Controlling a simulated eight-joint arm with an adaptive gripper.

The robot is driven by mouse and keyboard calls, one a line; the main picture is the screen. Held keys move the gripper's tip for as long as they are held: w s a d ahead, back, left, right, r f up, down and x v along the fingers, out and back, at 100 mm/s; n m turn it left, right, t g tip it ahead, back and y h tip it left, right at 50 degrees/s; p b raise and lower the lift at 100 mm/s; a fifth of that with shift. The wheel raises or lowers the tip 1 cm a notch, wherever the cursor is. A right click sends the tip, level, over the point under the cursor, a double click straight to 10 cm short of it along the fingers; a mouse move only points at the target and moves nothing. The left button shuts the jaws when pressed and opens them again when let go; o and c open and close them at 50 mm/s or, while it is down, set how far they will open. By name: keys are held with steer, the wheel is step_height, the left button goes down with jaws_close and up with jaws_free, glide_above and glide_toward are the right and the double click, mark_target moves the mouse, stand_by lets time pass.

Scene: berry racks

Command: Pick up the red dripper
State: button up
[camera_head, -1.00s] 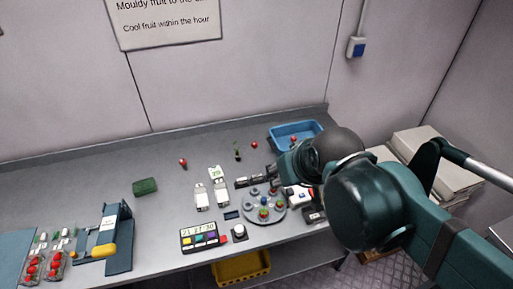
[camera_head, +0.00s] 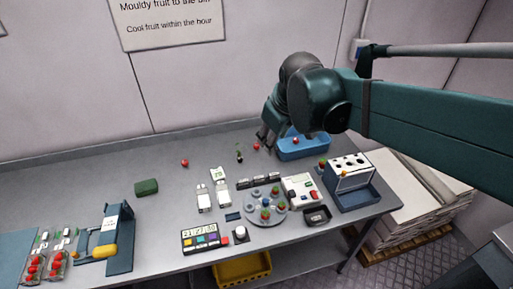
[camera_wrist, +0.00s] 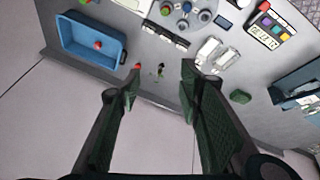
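I cannot tell for sure which piece is the red dripper. A small red piece (camera_head: 256,146) lies at the back of the bench; in the wrist view it (camera_wrist: 137,66) shows beside the left fingertip. Another small red piece (camera_head: 185,162) lies further left at the back. A third red piece (camera_head: 295,141) is inside the blue tray (camera_head: 316,153). My gripper (camera_head: 268,137) is over the back of the bench, near the first red piece. In the wrist view my gripper (camera_wrist: 160,88) is wide open, with nothing between its fingers.
A small dark and green upright item (camera_head: 239,155) stands left of the first red piece. A round grey tray (camera_head: 266,218), white device (camera_head: 300,188) and holed rack (camera_head: 349,178) stand further forward. A green block (camera_head: 146,187) lies left. The back left bench is clear.

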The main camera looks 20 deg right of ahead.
steer(key=w+f+n+g, duration=0.1)
steer(key=w+f+n, duration=0.2)
steer(key=w, duration=0.8)
steer(key=n+g, duration=0.4)
steer(key=n, duration=0.5)
glide_above(256, 145)
steer(key=f, duration=2.2)
steer(key=shift+s+d+b, duration=0.1)
steer(key=shift+s+b, duration=0.1)
steer(key=shift+b, duration=0.1)
steer(key=shift+w+f+n, duration=0.25)
steer(key=shift+f+n, duration=0.05)
steer(key=shift+f, duration=0.2)
steer(key=shift+f, duration=1.3)
